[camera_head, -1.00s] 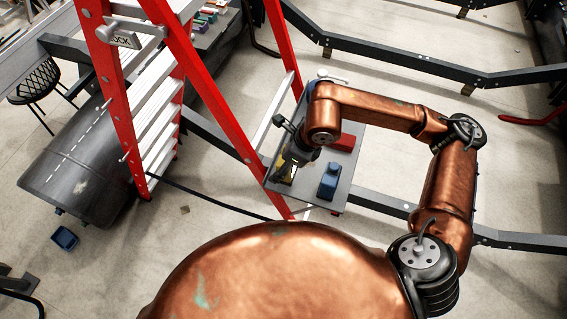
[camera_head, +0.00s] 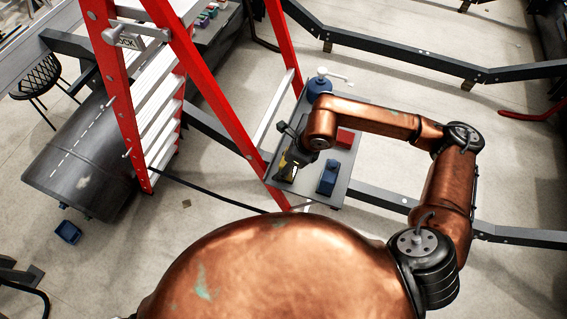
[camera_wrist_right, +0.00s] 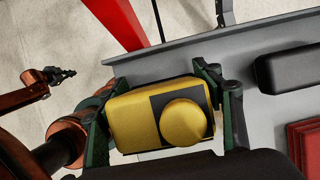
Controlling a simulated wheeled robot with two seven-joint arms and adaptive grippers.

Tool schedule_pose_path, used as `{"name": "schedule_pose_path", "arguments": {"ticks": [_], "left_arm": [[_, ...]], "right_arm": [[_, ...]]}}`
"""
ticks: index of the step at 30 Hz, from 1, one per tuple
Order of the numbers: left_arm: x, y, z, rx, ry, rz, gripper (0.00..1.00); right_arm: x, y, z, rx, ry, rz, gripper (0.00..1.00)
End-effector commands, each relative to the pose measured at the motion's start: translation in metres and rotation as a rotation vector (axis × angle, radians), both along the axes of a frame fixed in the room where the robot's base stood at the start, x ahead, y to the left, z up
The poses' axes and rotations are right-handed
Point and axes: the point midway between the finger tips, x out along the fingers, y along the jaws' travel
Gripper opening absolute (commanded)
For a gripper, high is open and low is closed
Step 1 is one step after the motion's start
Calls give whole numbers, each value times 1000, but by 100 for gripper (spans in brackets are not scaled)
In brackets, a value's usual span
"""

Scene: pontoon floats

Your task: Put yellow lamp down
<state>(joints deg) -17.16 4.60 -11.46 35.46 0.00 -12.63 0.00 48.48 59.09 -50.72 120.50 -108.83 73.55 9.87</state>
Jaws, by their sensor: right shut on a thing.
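The yellow lamp (camera_wrist_right: 140,118) is a boxy yellow body with a dark panel and a round yellow dome. In the right wrist view it sits between the two green-and-black fingers of my right gripper (camera_wrist_right: 165,112), which is shut on it. In the head view the lamp (camera_head: 286,172) shows only in part under the gripper (camera_head: 288,160), over the left part of the grey tray (camera_head: 312,200) beside the red ladder. I cannot tell whether the lamp touches the tray. My left gripper is not in view.
A blue item (camera_head: 328,178) and a red box (camera_head: 346,138) lie on the tray to the right of the lamp. A blue container with a white handle (camera_head: 319,86) stands at its far end. The red ladder (camera_head: 225,110) rises close at the left.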

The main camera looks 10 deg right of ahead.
Motion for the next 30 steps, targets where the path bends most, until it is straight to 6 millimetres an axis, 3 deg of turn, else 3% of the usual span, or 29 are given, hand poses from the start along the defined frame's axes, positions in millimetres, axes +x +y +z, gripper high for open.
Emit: {"name": "schedule_pose_path", "arguments": {"ticks": [8,20,23,30], "left_arm": [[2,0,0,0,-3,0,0],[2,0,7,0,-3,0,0],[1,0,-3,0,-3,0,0],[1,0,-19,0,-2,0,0]], "right_arm": [[0,0,0,0,0,0,78],[0,0,5,-1,1,0,78],[-2,-6,16,-1,-3,0,78],[-13,-23,63,-2,-5,-2,78]]}}
